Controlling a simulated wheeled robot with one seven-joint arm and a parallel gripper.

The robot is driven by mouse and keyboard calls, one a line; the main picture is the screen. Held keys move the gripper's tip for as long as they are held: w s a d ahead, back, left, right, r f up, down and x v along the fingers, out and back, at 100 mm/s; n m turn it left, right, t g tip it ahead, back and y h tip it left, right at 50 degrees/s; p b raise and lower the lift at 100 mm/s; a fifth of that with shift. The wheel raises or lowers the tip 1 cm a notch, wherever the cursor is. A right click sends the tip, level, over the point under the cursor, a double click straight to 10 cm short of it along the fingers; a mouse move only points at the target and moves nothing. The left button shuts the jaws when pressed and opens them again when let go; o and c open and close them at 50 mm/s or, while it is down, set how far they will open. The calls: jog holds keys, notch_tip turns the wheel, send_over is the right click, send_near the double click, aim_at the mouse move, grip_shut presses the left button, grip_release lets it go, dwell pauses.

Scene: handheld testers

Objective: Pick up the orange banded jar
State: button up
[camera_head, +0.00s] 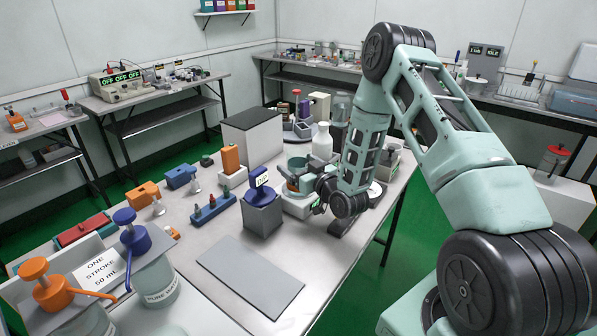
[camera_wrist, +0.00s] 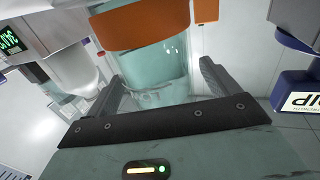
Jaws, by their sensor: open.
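The orange banded jar (camera_head: 297,168) is a clear, teal-tinted vessel with an orange band, upright on a white device (camera_head: 298,206) in the head view. In the wrist view the jar (camera_wrist: 155,68) stands between my two fingers, its orange band toward the top of the picture. My gripper (camera_wrist: 161,84) is open, with one finger on each side of the jar. A gap shows beside the right finger; whether the left finger touches the glass I cannot tell. In the head view my gripper (camera_head: 314,188) is at the jar's right side, its fingers mostly hidden.
A dark blue tester (camera_head: 260,178) on a grey block (camera_head: 262,213) stands close left of the jar. A white bottle (camera_head: 322,143) stands just behind it. A large grey box (camera_head: 252,136) is further back. The grey mat (camera_head: 250,275) in front is clear.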

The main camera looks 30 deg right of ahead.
jog(key=shift+w, duration=0.15)
jog(key=c, duration=1.5)
jog(key=shift+r, duration=0.2)
